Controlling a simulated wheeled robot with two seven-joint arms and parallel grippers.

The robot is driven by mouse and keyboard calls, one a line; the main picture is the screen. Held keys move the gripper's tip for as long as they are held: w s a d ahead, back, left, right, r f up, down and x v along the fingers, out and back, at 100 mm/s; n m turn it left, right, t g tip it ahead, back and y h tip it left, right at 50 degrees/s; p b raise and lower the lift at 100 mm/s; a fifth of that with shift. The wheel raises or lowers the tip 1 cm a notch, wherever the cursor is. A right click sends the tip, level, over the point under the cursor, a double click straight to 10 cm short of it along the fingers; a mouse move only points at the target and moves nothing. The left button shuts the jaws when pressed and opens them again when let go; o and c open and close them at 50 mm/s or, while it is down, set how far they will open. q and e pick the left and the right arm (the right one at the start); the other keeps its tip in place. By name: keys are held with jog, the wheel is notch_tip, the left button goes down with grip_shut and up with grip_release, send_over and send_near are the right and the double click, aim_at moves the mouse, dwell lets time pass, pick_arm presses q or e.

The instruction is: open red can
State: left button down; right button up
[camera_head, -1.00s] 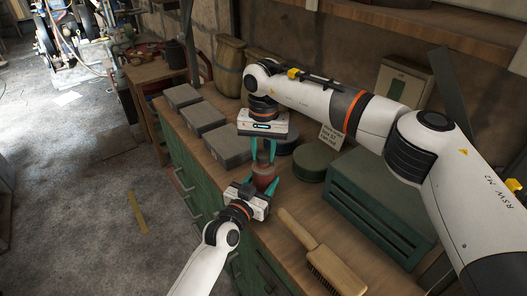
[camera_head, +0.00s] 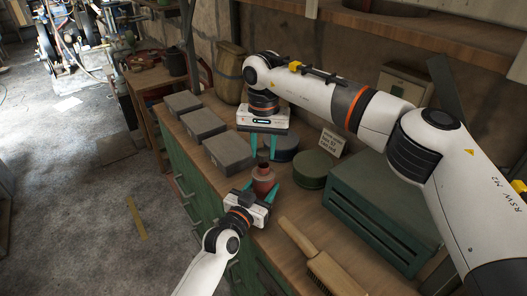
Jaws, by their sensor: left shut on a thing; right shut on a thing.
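The red can (camera_head: 263,183) stands upright near the front edge of the workbench, with a narrow dark neck at its top. My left gripper (camera_head: 262,187) is shut around its body from the front. My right gripper (camera_head: 263,157) points down just above the can, its teal fingertips clear of the neck. It is shut on the can's lid, which is small and hard to make out between the fingers.
Grey boxes (camera_head: 229,151) line the workbench (camera_head: 285,206) to the left. Dark and green round tins (camera_head: 311,169) and a small sign (camera_head: 331,142) are behind to the right. A green case (camera_head: 385,210) and wooden brush (camera_head: 310,248) take up the right side.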

notch_tip(320, 180, up, 3)
jog(key=shift+f, duration=0.15)
pick_arm(q)
jog(key=c, duration=0.5)
grip_release()
